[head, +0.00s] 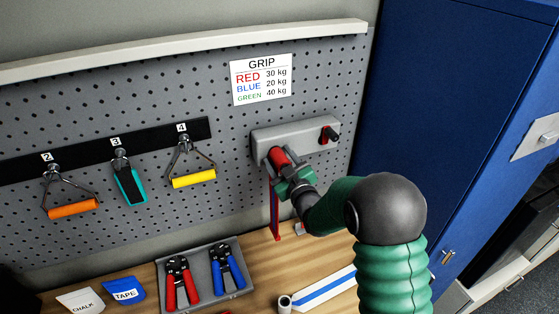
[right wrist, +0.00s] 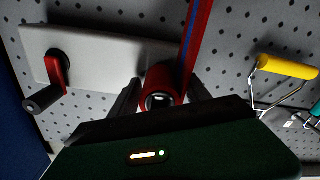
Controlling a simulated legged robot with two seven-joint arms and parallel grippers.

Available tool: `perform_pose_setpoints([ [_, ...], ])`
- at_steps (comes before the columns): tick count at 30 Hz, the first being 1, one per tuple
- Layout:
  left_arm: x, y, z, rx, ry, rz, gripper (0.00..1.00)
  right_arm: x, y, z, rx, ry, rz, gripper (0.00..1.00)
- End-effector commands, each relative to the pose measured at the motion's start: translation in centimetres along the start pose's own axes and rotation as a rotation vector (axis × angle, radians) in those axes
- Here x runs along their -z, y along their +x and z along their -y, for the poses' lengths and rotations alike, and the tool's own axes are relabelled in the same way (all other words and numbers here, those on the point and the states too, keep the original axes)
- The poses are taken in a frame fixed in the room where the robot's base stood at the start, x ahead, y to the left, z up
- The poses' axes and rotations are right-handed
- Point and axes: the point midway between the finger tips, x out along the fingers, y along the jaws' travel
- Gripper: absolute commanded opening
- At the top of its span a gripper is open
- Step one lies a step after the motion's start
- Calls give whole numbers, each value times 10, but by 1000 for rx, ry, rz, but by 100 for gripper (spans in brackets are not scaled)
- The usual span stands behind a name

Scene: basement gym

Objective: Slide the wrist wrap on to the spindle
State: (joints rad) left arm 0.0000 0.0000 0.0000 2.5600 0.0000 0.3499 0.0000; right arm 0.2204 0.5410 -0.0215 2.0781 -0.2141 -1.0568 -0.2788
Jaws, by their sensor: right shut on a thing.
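The wrist wrap (head: 279,157) is a red roll with a loose red tail, striped blue, hanging down. In the right wrist view the roll (right wrist: 160,82) sits between the two dark fingers, its tail running up and right. My right gripper (head: 291,179) is shut on the roll, close in front of the left part of a grey wall-mounted winder (head: 287,138). The spindle is hidden behind or inside the roll. A round dark opening shows at the roll's near end; I cannot tell how far the spindle reaches in. My left gripper is not in view.
A red crank with a black knob (head: 332,134) is on the winder's right part. Hand grips (head: 194,180) hang on the pegboard to the left. Below are a tray (head: 239,284) with red and blue pliers-like grippers, and chalk and tape packets. A blue locker (head: 440,110) stands right.

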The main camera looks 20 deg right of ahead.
Motion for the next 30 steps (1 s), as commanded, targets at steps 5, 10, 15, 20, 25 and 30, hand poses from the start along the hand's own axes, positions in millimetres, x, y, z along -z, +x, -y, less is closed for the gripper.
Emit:
perform_pose_setpoints([
  [5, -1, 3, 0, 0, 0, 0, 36, 0, 1, 0, 0, 0, 0, 62],
  [10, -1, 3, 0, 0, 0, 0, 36, 0, 1, 0, 0, 0, 0, 80],
  [15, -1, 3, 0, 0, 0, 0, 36, 0, 1, 0, -1, 0, 0, 80],
  [20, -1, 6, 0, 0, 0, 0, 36, -1, -4, 0, -1, 0, 0, 80],
  [25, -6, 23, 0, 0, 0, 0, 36, -5, -35, 1, -2, 0, -1, 80],
  [30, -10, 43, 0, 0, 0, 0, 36, -6, -86, 2, -3, -1, -2, 80],
])
